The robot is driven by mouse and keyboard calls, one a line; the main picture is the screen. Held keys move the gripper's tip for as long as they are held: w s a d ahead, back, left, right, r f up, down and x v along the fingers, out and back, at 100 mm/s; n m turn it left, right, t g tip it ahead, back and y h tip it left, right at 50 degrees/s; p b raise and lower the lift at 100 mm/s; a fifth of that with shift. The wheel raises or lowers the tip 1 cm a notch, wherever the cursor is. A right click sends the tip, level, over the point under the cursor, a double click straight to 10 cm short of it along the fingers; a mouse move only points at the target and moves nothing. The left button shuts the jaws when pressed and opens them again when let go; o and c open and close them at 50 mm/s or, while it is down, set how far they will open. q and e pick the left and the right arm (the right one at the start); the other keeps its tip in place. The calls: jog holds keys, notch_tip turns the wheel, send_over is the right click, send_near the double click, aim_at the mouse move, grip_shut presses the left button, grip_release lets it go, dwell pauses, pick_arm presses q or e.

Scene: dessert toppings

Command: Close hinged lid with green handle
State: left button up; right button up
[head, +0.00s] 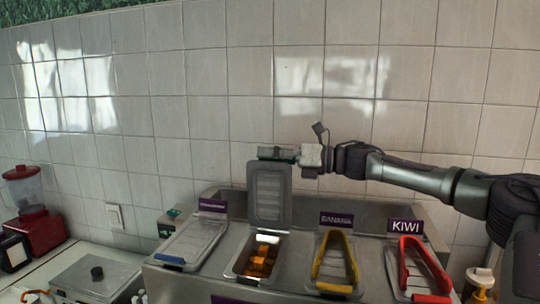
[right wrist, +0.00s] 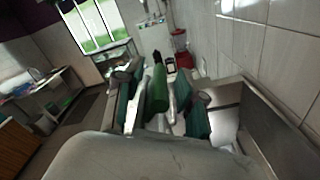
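The hinged lid (head: 268,195) is a grey rectangular panel, standing nearly upright, open above a bin of orange pieces (head: 262,258). Its green handle (head: 264,153) is at the top edge, partly covered by my right gripper (head: 283,154). In the right wrist view, the green handle (right wrist: 160,90) lies between the spread fingers of my right gripper (right wrist: 163,105), with gaps visible beside it. The grey lid (right wrist: 150,158) fills the bottom of that view. My left gripper is not in view.
A steel topping station (head: 178,285) holds the bins. A closed lid with a blue handle (head: 170,259) is left; lids with yellow (head: 334,288) and red (head: 430,298) handles are right. A tiled wall (head: 230,90) rises behind. A red blender (head: 35,228) stands far left.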

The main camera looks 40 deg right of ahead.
grip_shut()
dwell(0.4)
jog(key=s+a+f+n+b, duration=0.2)
jog(key=s+a+n+b, duration=0.5)
jog(key=b, duration=0.7)
jog(key=shift+s+a+f, duration=0.15)
jog(key=shift+a+f, duration=0.25)
jog(key=shift+a, duration=0.6)
grip_release()
